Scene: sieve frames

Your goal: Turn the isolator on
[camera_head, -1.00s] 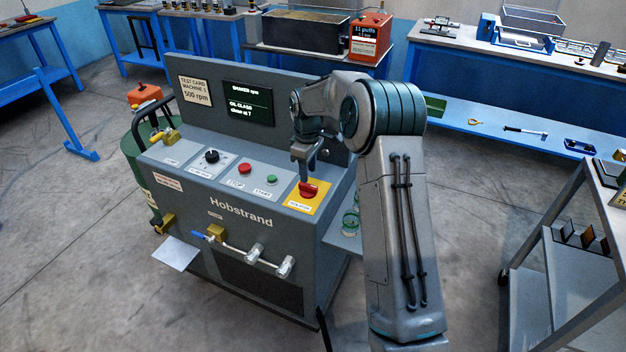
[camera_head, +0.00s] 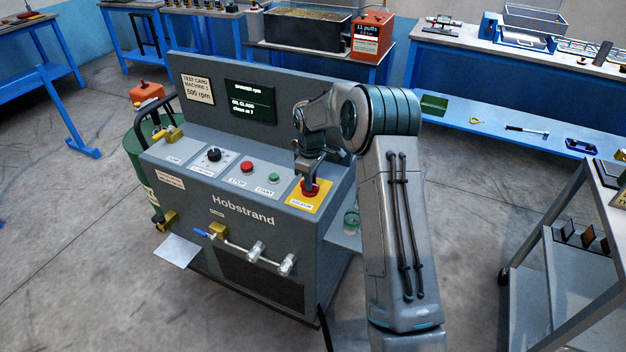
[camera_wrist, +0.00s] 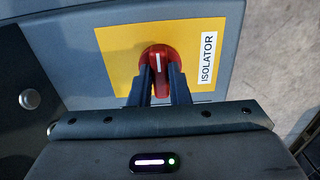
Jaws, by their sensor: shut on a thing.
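The isolator (camera_head: 311,190) is a red rotary knob on a yellow plate (camera_head: 322,203) at the right end of the grey Hobstrand machine's sloping panel. In the wrist view the red knob (camera_wrist: 160,58) carries a white line that runs nearly up and down in the picture. The label "ISOLATOR" (camera_wrist: 207,60) is to its right. My gripper (camera_wrist: 161,75) is shut on the knob's handle, one dark finger on each side. In the head view my gripper (camera_head: 309,180) comes down on the knob from above and hides part of it.
Left of the isolator on the panel are a green start button (camera_head: 274,177), a red stop button (camera_head: 246,167) and a black dial (camera_head: 213,154). A screen (camera_head: 250,102) stands behind. A grey trolley (camera_head: 560,250) is at right; open floor lies between.

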